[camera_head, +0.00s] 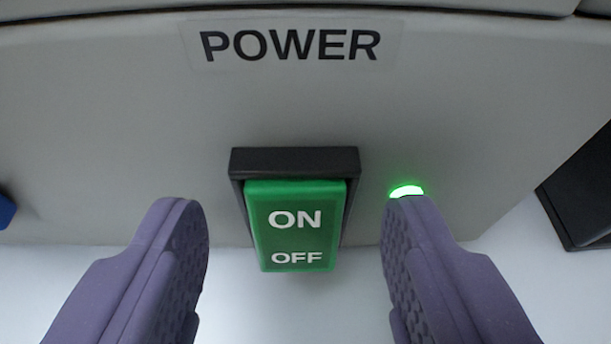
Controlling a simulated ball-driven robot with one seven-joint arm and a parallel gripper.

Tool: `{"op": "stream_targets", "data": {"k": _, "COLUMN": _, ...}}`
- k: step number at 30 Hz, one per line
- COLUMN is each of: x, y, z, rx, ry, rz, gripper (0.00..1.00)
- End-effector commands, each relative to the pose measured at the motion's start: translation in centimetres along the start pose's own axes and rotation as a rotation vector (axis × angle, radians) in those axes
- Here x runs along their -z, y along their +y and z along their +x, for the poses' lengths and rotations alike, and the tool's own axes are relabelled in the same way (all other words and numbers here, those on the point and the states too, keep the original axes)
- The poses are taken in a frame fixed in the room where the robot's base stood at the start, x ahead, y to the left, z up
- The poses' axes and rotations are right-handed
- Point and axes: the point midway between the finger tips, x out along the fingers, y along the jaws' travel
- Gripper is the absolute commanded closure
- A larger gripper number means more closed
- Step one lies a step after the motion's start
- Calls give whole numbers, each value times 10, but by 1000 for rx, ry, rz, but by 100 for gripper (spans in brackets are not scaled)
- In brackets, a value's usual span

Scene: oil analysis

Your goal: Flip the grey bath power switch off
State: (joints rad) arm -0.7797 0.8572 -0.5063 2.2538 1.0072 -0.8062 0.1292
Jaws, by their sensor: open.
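The power switch is a green rocker (296,238) marked ON above OFF, set in a black frame (295,161) on the light grey front panel of the bath (120,120). A label reading POWER (290,45) is above it. A green indicator light (406,191) glows to the right of the switch. My gripper (295,215) is open and empty, with one purple finger on each side of the switch. In the picture both fingers are apart from the rocker; the exact depth gap is hard to tell.
A white surface (300,310) lies below the panel. A dark object (583,200) stands at the right edge, and part of a blue thing (6,211) shows at the left edge. The panel around the switch is clear.

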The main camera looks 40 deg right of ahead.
Motion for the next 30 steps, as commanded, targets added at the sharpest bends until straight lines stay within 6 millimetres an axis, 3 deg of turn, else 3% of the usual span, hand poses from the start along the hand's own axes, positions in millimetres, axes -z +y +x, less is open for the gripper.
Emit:
{"op": "stream_targets", "data": {"k": 10, "x": 1, "y": 0, "z": 6, "rx": 1, "ry": 0, "rz": 0, "gripper": 45}}
{"op": "stream_targets", "data": {"k": 17, "x": 1, "y": 0, "z": 6, "rx": 1, "ry": 0, "rz": 0, "gripper": 98}}
{"op": "stream_targets", "data": {"k": 22, "x": -5, "y": 0, "z": 8, "rx": 1, "ry": 42, "rz": -2, "gripper": 99}}
{"op": "stream_targets", "data": {"k": 30, "x": -18, "y": 0, "z": 8, "rx": 1, "ry": 317, "rz": -2, "gripper": 99}}
